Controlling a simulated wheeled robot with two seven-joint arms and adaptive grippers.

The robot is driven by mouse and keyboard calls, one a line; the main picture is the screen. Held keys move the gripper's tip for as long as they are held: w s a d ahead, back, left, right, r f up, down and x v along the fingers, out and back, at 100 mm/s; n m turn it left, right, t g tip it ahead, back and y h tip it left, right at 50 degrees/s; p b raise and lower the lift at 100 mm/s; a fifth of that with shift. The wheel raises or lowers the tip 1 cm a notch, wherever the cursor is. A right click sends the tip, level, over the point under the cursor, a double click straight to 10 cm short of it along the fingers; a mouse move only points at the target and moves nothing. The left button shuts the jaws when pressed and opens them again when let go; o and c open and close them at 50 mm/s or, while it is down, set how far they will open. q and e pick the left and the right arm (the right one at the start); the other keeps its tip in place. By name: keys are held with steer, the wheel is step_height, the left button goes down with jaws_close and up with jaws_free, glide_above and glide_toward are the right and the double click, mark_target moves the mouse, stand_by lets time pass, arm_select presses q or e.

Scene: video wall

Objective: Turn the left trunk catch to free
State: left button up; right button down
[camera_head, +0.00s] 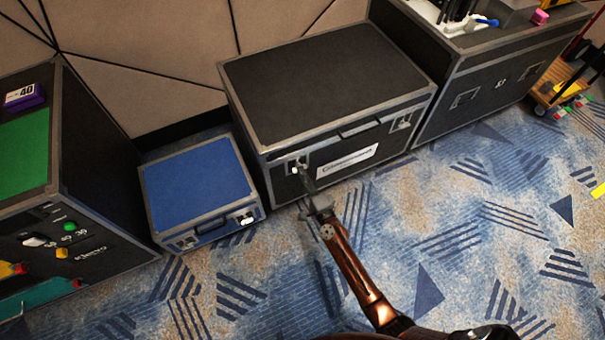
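The black trunk (325,80) with grey metal edges stands in the middle, its lid down. Its left catch (294,167) is a small pale fitting on the front face near the left end. The right catch (403,122) sits near the right end. My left gripper is not in view.
A blue case (197,181) stands close to the trunk's left. A black cabinet (95,150) with knobs is at far left. Another black case (490,75) with items on top stands right, beside a wooden trolley (560,88). The carpet in front is clear.

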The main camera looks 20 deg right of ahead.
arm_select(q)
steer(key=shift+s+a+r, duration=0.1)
arm_select(e)
steer(key=shift+n, duration=0.3)
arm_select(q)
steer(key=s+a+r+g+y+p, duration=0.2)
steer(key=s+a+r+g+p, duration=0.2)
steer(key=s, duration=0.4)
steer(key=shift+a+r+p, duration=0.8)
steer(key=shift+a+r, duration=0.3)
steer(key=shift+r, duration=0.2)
arm_select(e)
steer(key=shift+n, duration=8.6)
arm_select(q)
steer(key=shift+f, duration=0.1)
arm_select(e)
steer(key=c, duration=2.2)
jaws_free()
steer(key=shift+o, duration=0.2)
